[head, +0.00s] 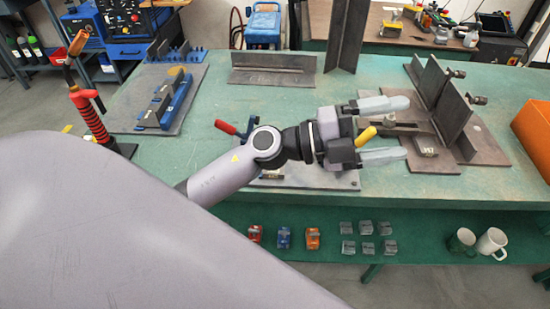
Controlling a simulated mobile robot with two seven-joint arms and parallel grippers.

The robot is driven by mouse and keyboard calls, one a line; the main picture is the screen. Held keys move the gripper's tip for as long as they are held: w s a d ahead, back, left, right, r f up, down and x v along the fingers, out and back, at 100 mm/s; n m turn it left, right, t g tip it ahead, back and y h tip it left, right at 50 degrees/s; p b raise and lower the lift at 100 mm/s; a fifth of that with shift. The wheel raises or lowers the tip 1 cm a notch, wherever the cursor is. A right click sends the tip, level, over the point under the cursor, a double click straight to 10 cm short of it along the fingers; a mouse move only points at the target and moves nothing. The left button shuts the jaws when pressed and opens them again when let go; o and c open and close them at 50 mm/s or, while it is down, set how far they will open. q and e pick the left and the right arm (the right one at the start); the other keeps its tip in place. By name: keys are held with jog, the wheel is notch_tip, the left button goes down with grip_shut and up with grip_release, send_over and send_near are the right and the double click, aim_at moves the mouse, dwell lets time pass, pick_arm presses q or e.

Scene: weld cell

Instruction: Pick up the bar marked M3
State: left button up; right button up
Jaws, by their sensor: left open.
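I cannot read an M3 mark on any bar. Small grey metal pieces (366,228) lie in rows on the lower shelf, too small for me to read. A small grey block with a pale marking (425,151) lies on the steel plate to the right of my left gripper. My left gripper (392,130) is open and points right over the green table, its two pale fingers spread apart. I see nothing held between them. The gripper and its arm hide part of the plate (335,180) below. My right gripper is not in view.
Upright steel plates (455,118) stand on the base plate at the right. An orange box (532,135) sits at the right edge. Blue clamped bars (167,100) and a red-handled torch (90,118) are at the left. Mugs (491,242) stand on the lower shelf.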

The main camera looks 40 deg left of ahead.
pick_arm(q)
notch_tip(320, 180, down, 5)
jog(key=d+m+g+y, duration=0.1)
jog(key=m+g+y, duration=0.1)
jog(key=m+g, duration=0.35)
jog(key=g+y, duration=0.5)
jog(key=y, duration=0.6)
send_over(280, 173)
jog(key=w+d, duration=0.4)
jog(key=d, duration=0.1)
jog(key=shift+n+t, duration=0.25)
jog(key=f, duration=0.9)
jog(key=shift+s+d, duration=0.2)
jog(key=a+y, duration=0.1)
jog(key=a, duration=0.2)
jog(key=a+n+y, duration=0.1)
jog(key=a, duration=0.1)
jog(key=a+n+g+y, duration=0.1)
jog(key=a+y, duration=0.1)
jog(key=a, duration=0.1)
jog(key=shift+s+a+r, duration=0.2)
jog(key=shift+a+r, duration=0.1)
jog(key=shift+r, duration=0.1)
jog(key=shift+a+f, duration=0.2)
jog(key=shift+f, duration=0.15)
notch_tip(280, 173, down, 6)
jog(key=shift+w+a+f+p, duration=0.1)
jog(key=shift+f+p, duration=0.05)
jog(key=shift+p, duration=0.2)
jog(key=c, duration=1.1)
